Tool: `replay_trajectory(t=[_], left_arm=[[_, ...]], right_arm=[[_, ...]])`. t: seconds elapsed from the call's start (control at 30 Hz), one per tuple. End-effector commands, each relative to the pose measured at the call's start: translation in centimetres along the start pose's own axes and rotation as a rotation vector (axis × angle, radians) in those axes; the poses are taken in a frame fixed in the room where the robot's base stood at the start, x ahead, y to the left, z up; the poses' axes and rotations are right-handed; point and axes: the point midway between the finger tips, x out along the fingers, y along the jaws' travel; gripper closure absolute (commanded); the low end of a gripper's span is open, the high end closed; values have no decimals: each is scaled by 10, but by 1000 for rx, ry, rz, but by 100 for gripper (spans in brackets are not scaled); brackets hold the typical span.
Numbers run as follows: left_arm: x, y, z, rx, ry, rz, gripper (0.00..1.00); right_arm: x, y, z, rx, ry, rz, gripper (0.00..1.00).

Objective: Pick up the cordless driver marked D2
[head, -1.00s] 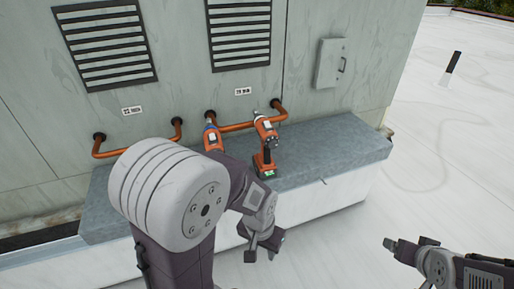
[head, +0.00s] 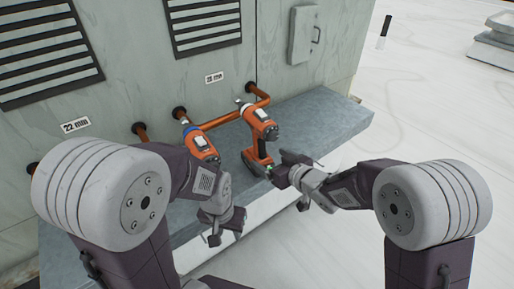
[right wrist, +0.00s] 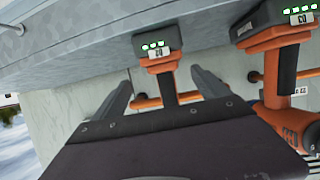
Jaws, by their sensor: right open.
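Two orange and black cordless drivers stand on the grey ledge (head: 325,125) by the wall. The right one (head: 262,126) has its battery base and handle facing my right gripper (head: 287,170). In the right wrist view its upside-down tag seems to read D2 (right wrist: 155,54). There my right gripper (right wrist: 163,88) is open, with one finger on each side of the handle, no grip visible. The other driver (head: 200,146), with a blue collar, also shows in the right wrist view (right wrist: 283,120); I cannot read its tag surely. My left gripper (head: 224,232) looks open and empty, in front of the ledge.
Copper pipes (head: 222,120) run along the wall just behind the drivers. Vents (head: 203,22) and a small grey box (head: 302,35) are on the wall. The second driver stands close beside the first. The white roof (head: 440,110) to the right is mostly clear.

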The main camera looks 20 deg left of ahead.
Motion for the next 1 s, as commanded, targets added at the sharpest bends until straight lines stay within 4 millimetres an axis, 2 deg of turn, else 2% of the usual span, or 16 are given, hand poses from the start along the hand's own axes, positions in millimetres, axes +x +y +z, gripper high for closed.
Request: replay_trajectory(t=[0.1, 0.27, 0.53, 0.8, 0.83, 0.87, 1.0], left_arm=[[0, 0, 0, 0, 0, 0, 62], [0, 0, 0, 0, 0, 0, 62], [-2, 0, 0, 0, 0, 0, 62], [-2, 0, 0, 0, 0, 0, 62], [-2, 0, 0, 0, 0, 0, 62], [-2, 0, 0, 0, 0, 0, 62], [-2, 0, 0, 0, 0, 0, 62]], right_arm=[[16, -1, 0, 0, -1, -1, 15], [22, 0, 0, 0, -1, 1, 15], [65, -6, -3, 1, -1, 1, 15], [72, -5, -3, 1, -1, 2, 15], [72, -5, -3, 1, -1, 2, 17], [72, -5, -3, 1, -1, 2, 26], [71, -5, -3, 1, -1, 2, 65]])
